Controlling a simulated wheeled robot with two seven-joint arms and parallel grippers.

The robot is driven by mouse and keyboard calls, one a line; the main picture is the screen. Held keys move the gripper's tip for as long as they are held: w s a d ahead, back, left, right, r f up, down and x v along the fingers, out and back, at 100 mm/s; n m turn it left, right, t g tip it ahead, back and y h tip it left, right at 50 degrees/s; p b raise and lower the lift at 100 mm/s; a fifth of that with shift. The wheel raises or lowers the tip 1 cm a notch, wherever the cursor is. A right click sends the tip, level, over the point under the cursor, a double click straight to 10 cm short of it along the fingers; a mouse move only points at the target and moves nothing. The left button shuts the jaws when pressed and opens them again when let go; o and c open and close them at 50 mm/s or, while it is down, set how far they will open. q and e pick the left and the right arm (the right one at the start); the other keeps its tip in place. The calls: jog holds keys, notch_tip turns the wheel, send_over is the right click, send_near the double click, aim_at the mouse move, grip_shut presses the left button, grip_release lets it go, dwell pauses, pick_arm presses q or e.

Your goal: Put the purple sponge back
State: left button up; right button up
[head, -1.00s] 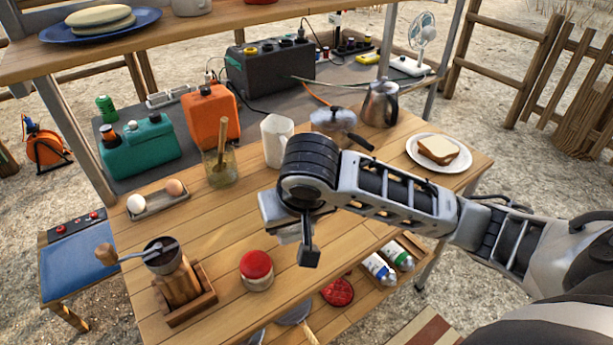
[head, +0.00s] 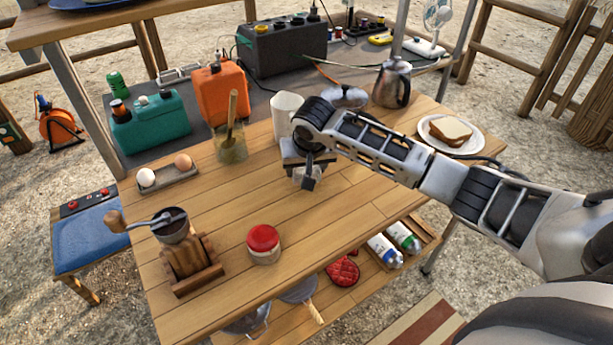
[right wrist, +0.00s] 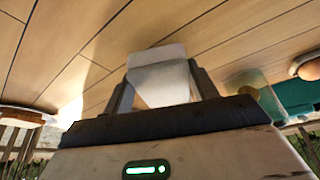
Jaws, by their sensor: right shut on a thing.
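I see no purple sponge in either view. My right gripper (head: 307,176) is over the middle of the wooden table, just in front of the white mug. My left gripper is not in view.
The white mug (head: 286,115), lidded pan (head: 344,97) and kettle (head: 391,84) stand behind the gripper. A sandwich plate (head: 451,135) is at right, a red-lidded jar (head: 263,243) and grinder (head: 185,262) in front. A lower shelf holds bottles (head: 404,237) and a red mitt (head: 343,271).

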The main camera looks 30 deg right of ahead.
jog(key=shift+f, duration=1.65)
jog(key=shift+f, duration=0.1)
jog(key=o, duration=0.9)
